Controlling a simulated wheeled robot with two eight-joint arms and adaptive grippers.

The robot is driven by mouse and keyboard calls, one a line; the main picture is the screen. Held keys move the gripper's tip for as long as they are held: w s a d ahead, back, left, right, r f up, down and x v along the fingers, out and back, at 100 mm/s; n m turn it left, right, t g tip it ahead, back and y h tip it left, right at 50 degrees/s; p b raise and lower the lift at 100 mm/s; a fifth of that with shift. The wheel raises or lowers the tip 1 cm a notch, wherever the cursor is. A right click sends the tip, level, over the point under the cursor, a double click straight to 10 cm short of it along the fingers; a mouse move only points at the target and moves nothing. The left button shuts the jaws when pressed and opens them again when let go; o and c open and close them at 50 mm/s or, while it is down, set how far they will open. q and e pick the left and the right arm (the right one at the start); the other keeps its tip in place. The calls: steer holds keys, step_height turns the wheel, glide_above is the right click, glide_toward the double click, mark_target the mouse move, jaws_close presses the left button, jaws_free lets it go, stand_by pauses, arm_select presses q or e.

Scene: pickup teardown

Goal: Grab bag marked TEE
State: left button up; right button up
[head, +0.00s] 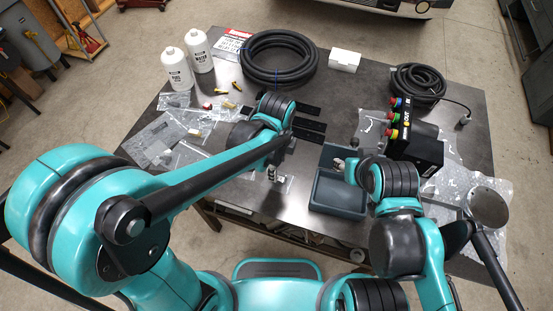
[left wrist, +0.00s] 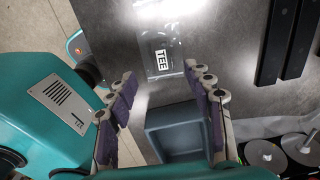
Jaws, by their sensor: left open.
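The bag marked TEE (left wrist: 160,58) is a small clear bag with a black label and white letters. It lies flat on the dark table, beyond my left fingertips in the left wrist view. In the head view the bag (head: 273,175) lies near the table's front edge, left of the grey bin. My left gripper (left wrist: 160,76) is open and empty, with its purple-padded fingers apart and the bag ahead of the gap. In the head view the left arm largely hides that gripper. My right gripper (head: 346,166) is over the grey bin; its jaw state is unclear.
The grey bin (head: 338,196) stands right of the bag; it also shows in the left wrist view (left wrist: 158,130). Black strips (head: 308,125) lie behind. Other clear bags (head: 160,140), white bottles (head: 177,70), a hose coil (head: 278,58) and a black box with coloured connectors (head: 415,148) surround the area.

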mark_target(279, 178)
arm_select(q)
steer(key=shift+d+f, duration=0.15)
steer(key=shift+f, duration=0.2)
step_height(279, 178, down, 7)
steer(key=shift+d+f+b, duration=0.1)
steer(key=shift+d+b, duration=0.05)
steer(key=shift+b, duration=1.1)
steer(key=c, duration=1)
